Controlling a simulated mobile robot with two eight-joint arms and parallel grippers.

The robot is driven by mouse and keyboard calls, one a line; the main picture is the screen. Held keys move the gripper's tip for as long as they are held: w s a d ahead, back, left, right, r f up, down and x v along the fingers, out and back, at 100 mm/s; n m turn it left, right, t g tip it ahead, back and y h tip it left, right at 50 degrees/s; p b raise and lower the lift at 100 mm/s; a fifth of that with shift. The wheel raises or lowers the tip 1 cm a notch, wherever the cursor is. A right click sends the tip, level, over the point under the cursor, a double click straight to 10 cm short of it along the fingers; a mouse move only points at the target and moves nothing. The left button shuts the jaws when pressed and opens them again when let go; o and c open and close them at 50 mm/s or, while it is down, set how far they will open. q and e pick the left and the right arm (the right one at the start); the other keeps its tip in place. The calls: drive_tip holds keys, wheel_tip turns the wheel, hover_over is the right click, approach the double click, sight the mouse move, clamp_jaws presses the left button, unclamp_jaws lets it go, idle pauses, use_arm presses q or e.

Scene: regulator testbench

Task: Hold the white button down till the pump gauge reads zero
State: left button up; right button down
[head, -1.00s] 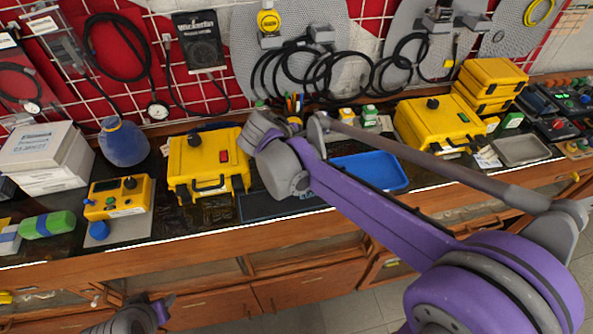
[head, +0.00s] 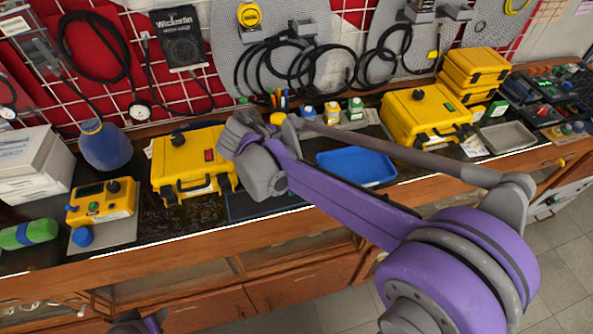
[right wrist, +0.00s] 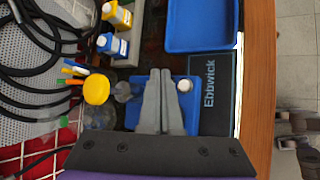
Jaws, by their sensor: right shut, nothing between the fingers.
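The white button (right wrist: 184,86) is a small round cap on a blue unit (right wrist: 196,118) in the right wrist view. My right gripper (right wrist: 160,72) is shut and empty over that unit. Its fingertips are to the left of the button and appear apart from it; their height above the unit is unclear. A round yellow piece (right wrist: 97,89) sits to the left; I cannot tell if it belongs to the pump gauge, and no gauge reading shows. In the head view my right wrist hides the unit. A grey and purple part of my left arm shows at the bottom edge, too cropped to judge its jaws.
A blue tray (head: 355,167) and a dark Ebbwick mat (right wrist: 218,95) lie nearby. Small bottles (right wrist: 107,43) and hanging black hoses (head: 290,65) are behind. Yellow cases (head: 425,117) stand to the right, another (head: 190,160) to the left. The bench's front edge is close.

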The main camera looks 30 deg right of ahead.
use_arm(q)
drive_tip(key=f+b, duration=0.1)
drive_tip(key=f, duration=0.1)
drive_tip(key=s+f+b, duration=0.1)
drive_tip(key=f+b, duration=0.1)
drive_tip(key=shift+s+f, duration=0.2)
use_arm(e)
wheel_tip(320, 180, down, 6)
drive_tip(key=shift+r, duration=0.1)
idle(1.5)
use_arm(q)
drive_tip(key=shift+f, duration=0.3)
use_arm(e)
drive_tip(key=shift+f, duration=0.4)
use_arm(q)
drive_tip(key=shift+s+f+b, duration=0.15)
drive_tip(key=shift+f+b, duration=0.25)
drive_tip(key=shift+b, duration=0.15)
use_arm(e)
drive_tip(key=shift+f, duration=0.5)
use_arm(q)
drive_tip(key=shift+r, duration=0.1)
use_arm(e)
drive_tip(key=shift+r, duration=0.1)
idle(1.8)
use_arm(q)
drive_tip(key=shift+w+r+p, duration=0.2)
drive_tip(key=shift+r+p, duration=0.4)
use_arm(e)
drive_tip(key=shift+r, duration=0.8)
